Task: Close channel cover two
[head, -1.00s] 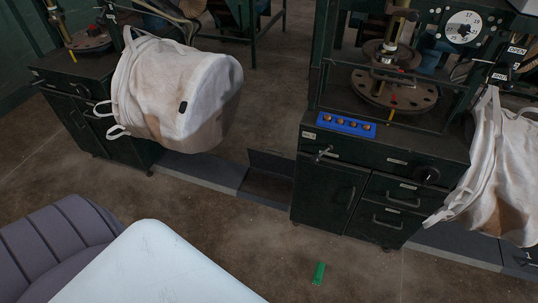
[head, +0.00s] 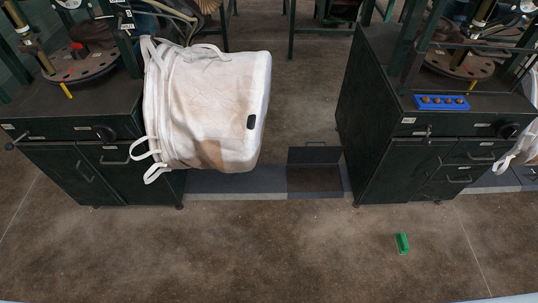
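A floor channel runs between the two dark green machine cabinets. One dark channel cover (head: 314,155) stands raised at the channel's back edge. In front of it is a dark, brownish open section (head: 315,180). I see no number on this cover, so I cannot tell for sure that it is cover two. Flat grey cover (head: 230,182) lies to its left, partly under the hanging bag. Neither of my grippers is in view.
A white bulk bag (head: 205,105) hangs left of the raised cover, over the channel. The left cabinet (head: 85,170) and right cabinet (head: 385,165) flank the gap. A small green object (head: 402,243) lies on the floor. The floor (head: 260,245) in front is otherwise clear.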

